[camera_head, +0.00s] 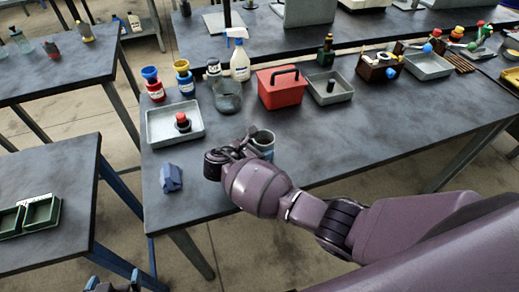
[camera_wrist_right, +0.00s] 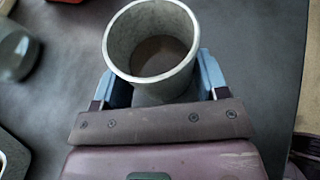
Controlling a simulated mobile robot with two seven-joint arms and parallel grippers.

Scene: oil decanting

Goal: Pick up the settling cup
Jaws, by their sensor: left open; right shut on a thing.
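The settling cup (camera_head: 264,138) is a grey, round, open-topped cup near the front edge of the main table. In the right wrist view the cup (camera_wrist_right: 151,75) has a pale rim and murky brownish liquid inside. My right gripper (camera_head: 252,148) is shut on the cup; its blue fingers show on both sides of it in the right wrist view (camera_wrist_right: 158,88). The cup looks upright. I cannot tell whether its base touches the table. My left gripper (camera_head: 112,285) is partly cut off at the bottom edge, open and away from the table items.
A clear glass beaker (camera_head: 228,96) stands behind the cup, with a red caddy (camera_head: 281,89) to its right. A grey tray (camera_head: 158,136) and a crumpled blue cloth (camera_head: 171,178) lie to the left.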

